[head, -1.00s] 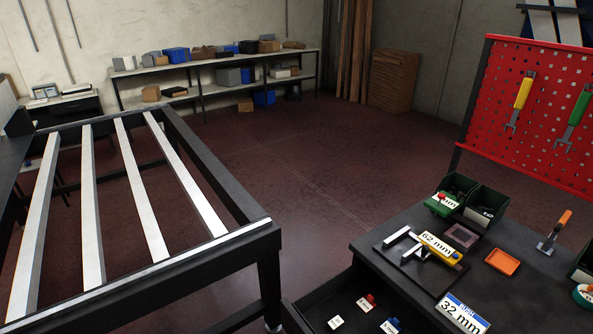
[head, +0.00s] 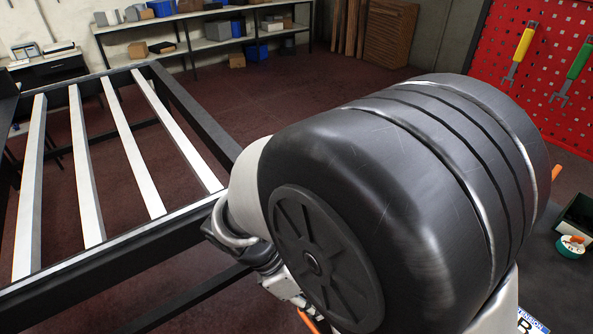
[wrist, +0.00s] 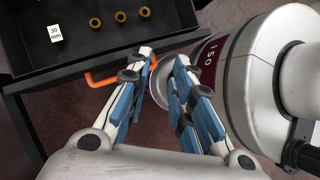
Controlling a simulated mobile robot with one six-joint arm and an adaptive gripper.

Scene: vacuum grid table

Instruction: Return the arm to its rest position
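My gripper (wrist: 164,56) shows in the wrist view with its blue-padded fingers apart and nothing held between them. The fingertips are near an orange handle (wrist: 103,80) on the front of an open dark drawer (wrist: 75,62), and apart from it. A pale round part of my own arm fills the right of the wrist view, close beyond the fingertips. In the head view my arm's large dark joint covers the middle and right, and I cannot make out the fingers there.
The drawer holds several brass rings (wrist: 120,23) and a "30 mm" card (wrist: 56,33). A slatted frame table (head: 150,230) stands left. A red pegboard (head: 497,52) with tools stands right. Most of the dark bench is hidden behind my arm. Open floor (head: 290,110) lies beyond.

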